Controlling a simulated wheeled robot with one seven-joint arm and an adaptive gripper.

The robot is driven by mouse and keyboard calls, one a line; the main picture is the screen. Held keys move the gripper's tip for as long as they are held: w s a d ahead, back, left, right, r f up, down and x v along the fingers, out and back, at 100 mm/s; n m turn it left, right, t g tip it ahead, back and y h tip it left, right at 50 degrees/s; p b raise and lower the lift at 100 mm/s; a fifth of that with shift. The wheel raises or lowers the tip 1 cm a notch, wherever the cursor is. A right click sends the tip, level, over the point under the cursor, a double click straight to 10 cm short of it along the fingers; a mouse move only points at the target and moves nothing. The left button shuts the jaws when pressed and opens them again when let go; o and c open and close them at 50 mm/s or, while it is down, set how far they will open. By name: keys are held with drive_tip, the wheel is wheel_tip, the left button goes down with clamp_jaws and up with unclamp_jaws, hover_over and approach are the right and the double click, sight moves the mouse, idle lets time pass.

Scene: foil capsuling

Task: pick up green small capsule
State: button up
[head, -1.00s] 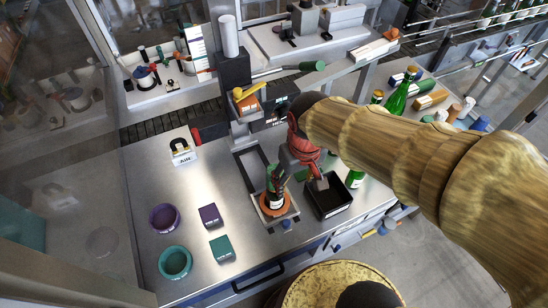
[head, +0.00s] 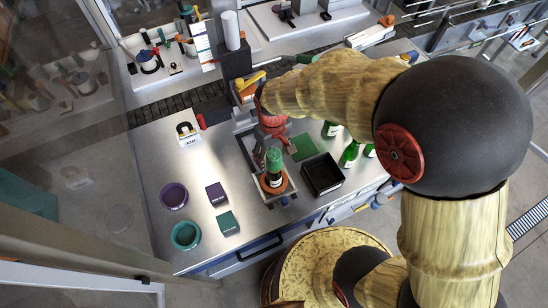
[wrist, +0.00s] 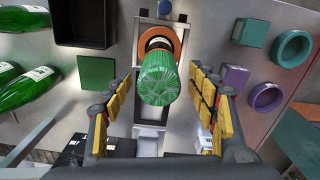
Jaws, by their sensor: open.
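A crinkled green foil capsule (head: 274,160) tops an upright bottle (head: 276,180) in a holder with an orange ring (head: 265,188). In the wrist view the capsule (wrist: 159,78) is seen from above, between my open fingers, with a gap on each side. My gripper (wrist: 160,84) has yellow-padded fingers that do not touch it. In the head view my gripper (head: 277,138) is just behind the bottle, its fingers partly hidden. The capsule hides most of the bottle in the wrist view.
A green square mat (head: 303,147) and a black tray (head: 322,175) lie right of the bottle, with green bottles (head: 349,154) beyond. A purple ring (head: 173,196), a teal ring (head: 186,235), a purple box (head: 216,195) and a teal box (head: 227,222) stand left.

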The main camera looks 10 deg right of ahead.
sight(274, 161)
drive_tip(key=shift+s+d+f, duration=0.1)
drive_tip(key=shift+f, duration=1.45)
drive_tip(key=shift+c, duration=1.2)
drive_tip(key=c, duration=0.5)
